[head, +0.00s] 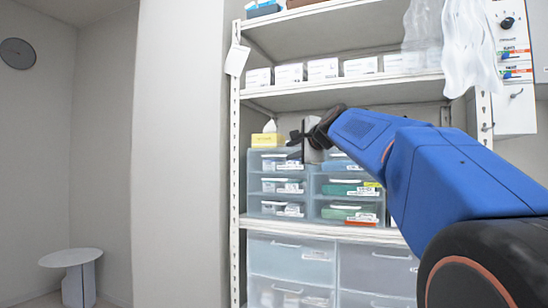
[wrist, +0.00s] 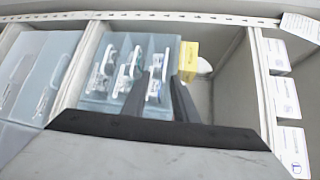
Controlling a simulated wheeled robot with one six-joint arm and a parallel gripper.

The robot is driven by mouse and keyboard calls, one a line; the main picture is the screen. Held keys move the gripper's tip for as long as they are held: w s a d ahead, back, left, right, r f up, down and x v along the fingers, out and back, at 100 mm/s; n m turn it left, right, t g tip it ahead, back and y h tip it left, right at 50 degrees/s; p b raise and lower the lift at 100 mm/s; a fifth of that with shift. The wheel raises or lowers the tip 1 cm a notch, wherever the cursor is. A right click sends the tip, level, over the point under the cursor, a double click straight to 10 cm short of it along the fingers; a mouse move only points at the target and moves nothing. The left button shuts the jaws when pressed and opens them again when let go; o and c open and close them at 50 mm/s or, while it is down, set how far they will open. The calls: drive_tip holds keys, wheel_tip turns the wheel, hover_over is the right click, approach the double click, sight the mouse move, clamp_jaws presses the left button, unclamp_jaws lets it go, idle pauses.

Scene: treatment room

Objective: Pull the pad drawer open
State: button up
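Two stacks of translucent blue-grey drawers stand on the middle shelf, a left stack (head: 267,208) and a right stack (head: 320,187). The drawers carry small white labels, too small to read, so I cannot tell which is the pad drawer. All look shut. My gripper (head: 303,135) is in front of the top of the stacks, by the yellow box, and partly hides what is behind. In the wrist view, turned sideways, my gripper (wrist: 160,92) shows two dark fingers apart, with the left stack's drawer fronts (wrist: 157,72) beyond them. I see nothing held.
A yellow tissue box (head: 266,140) stands on the left stack. Larger translucent bins (head: 289,258) fill the shelf below. White boxes (head: 323,69) line the shelf above. The shelf's left upright (head: 235,180) is beside the stacks. A round white stool (head: 72,257) stands far left.

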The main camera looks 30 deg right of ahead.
drive_tip(key=r, duration=0.1)
approach(273, 156)
drive_tip(key=w, duration=0.2)
drive_tip(key=w+f, duration=0.1)
drive_tip(key=w, duration=0.2)
drive_tip(key=w+d, duration=0.1)
drive_tip(key=w, duration=0.2)
drive_tip(key=shift+w+f, duration=0.15)
drive_tip(key=shift+w, duration=0.1)
clamp_jaws()
drive_tip(key=shift+m, duration=0.3)
idle(1.1)
